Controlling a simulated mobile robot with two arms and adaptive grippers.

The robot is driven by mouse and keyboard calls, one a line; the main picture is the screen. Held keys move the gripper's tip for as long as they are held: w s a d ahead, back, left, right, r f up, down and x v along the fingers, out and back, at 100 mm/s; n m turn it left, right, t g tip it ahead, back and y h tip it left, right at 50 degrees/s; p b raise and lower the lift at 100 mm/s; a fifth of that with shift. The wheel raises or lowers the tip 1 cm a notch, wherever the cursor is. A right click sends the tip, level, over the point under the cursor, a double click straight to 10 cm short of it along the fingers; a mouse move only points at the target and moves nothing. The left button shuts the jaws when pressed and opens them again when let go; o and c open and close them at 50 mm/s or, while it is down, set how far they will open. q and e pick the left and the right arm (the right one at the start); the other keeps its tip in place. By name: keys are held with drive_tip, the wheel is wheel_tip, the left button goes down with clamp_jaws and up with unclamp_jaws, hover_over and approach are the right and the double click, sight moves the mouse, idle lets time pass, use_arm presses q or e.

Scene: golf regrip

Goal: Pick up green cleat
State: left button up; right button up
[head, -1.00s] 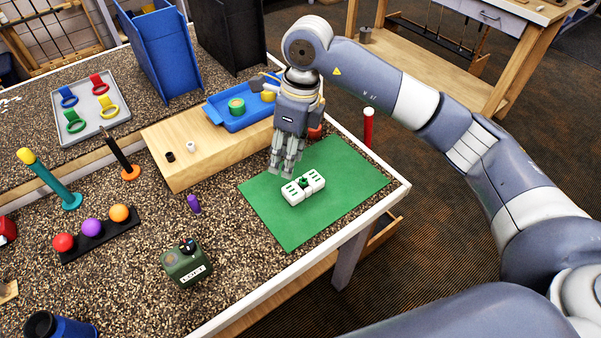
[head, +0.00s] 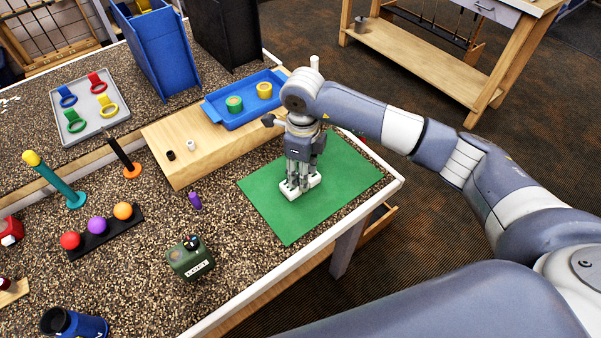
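A white slotted block (head: 314,181) lies on the green mat (head: 345,170). A small green piece, probably the green cleat, sat at the middle of this block a second ago; my gripper now hides it. My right gripper (head: 298,187) points straight down over the middle of the block, with its fingertips at the block's height. White ends of the block show on both sides of the fingers. Whether the fingers are closed on the green piece cannot be seen. My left gripper is not in view.
A dark green box (head: 190,258) and a purple piece (head: 195,201) stand left of the mat. The mat's front and right parts are clear.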

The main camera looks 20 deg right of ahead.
drive_tip(key=shift+f, duration=0.4)
drive_tip(key=shift+s, duration=0.1)
drive_tip(key=c, duration=0.5)
drive_tip(key=shift+c, duration=0.7)
drive_tip(key=shift+c, duration=0.8)
